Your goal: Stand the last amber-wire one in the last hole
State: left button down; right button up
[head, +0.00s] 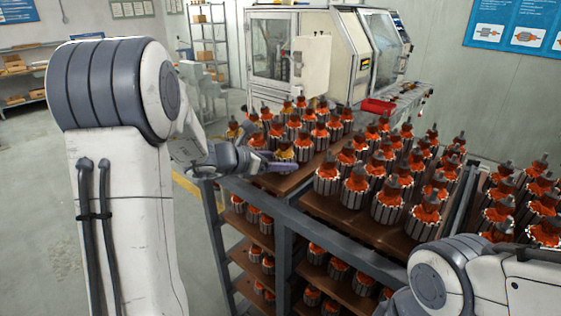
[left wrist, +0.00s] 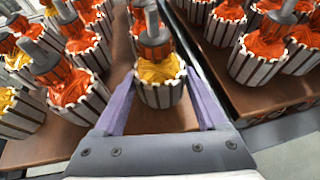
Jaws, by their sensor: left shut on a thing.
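An amber-wire armature (left wrist: 160,72) with a grey shaft and slotted core stands upright between the purple fingers of my left gripper (left wrist: 158,88), which is shut on it. In the head view my left gripper (head: 268,163) reaches in at the near-left corner of the left board, around this amber-wire armature (head: 286,154). The brown board (left wrist: 160,120) shows just below its core. The hole under it is hidden, and I cannot tell whether it is fully seated. Another amber-wire armature (left wrist: 14,108) stands at the left edge of the wrist view. My right gripper is out of view.
Red-orange-wire armatures (head: 354,185) stand close together on the neighbouring board, with more on the rack at right (head: 540,205). Lower shelves (head: 335,285) hold several more. A white winding machine (head: 330,55) stands behind. The aisle floor at left is clear.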

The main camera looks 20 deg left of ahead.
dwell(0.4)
pick_arm(q)
grip_release()
jog(key=shift+f, duration=0.1)
jog(key=shift+s, duration=0.1)
jog(key=b+v, duration=0.2)
jog(key=v, duration=0.8)
jog(key=shift+s, duration=0.15)
jog(key=shift+a, duration=0.15)
